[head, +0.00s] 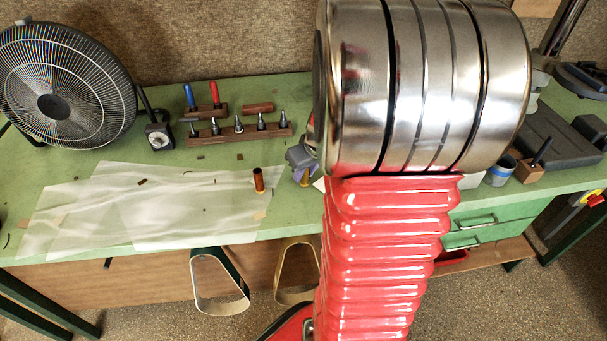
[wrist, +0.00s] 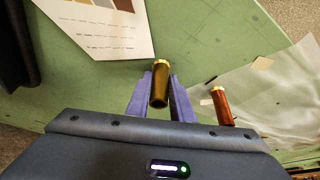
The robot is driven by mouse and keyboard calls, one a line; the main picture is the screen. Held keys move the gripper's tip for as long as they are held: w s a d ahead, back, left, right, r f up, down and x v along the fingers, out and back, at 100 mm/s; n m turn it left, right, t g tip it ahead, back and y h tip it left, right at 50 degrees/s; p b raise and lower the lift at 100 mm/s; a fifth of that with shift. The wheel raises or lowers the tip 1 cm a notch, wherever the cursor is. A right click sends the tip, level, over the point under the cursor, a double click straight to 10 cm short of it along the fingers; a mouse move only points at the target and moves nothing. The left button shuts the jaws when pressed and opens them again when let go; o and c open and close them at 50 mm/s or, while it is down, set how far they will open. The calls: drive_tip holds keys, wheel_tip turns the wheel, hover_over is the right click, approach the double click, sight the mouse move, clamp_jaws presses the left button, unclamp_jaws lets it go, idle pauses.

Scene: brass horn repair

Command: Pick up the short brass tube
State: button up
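The short brass tube (wrist: 158,88) stands between the two purple fingers of my gripper (wrist: 161,92) in the wrist view, with a bright gold ring at its far end. The fingers lie one on each side of it, and a narrow dark gap shows on its right. I see no firm grip on it. In the head view my gripper (head: 301,158) is mostly hidden behind my arm, and only a small part of the brass tube (head: 305,179) shows below the fingers, at the green bench top.
A redder copper tube (head: 258,180) stands on the translucent sheet (head: 150,205), close to the right of my gripper in the wrist view (wrist: 223,106). A printed card (wrist: 92,25) lies at upper left there. A fan (head: 55,100) and wooden tool racks (head: 237,134) stand behind.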

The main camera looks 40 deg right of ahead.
clamp_jaws()
wheel_tip(320, 180, up, 10)
idle(0.7)
idle(0.5)
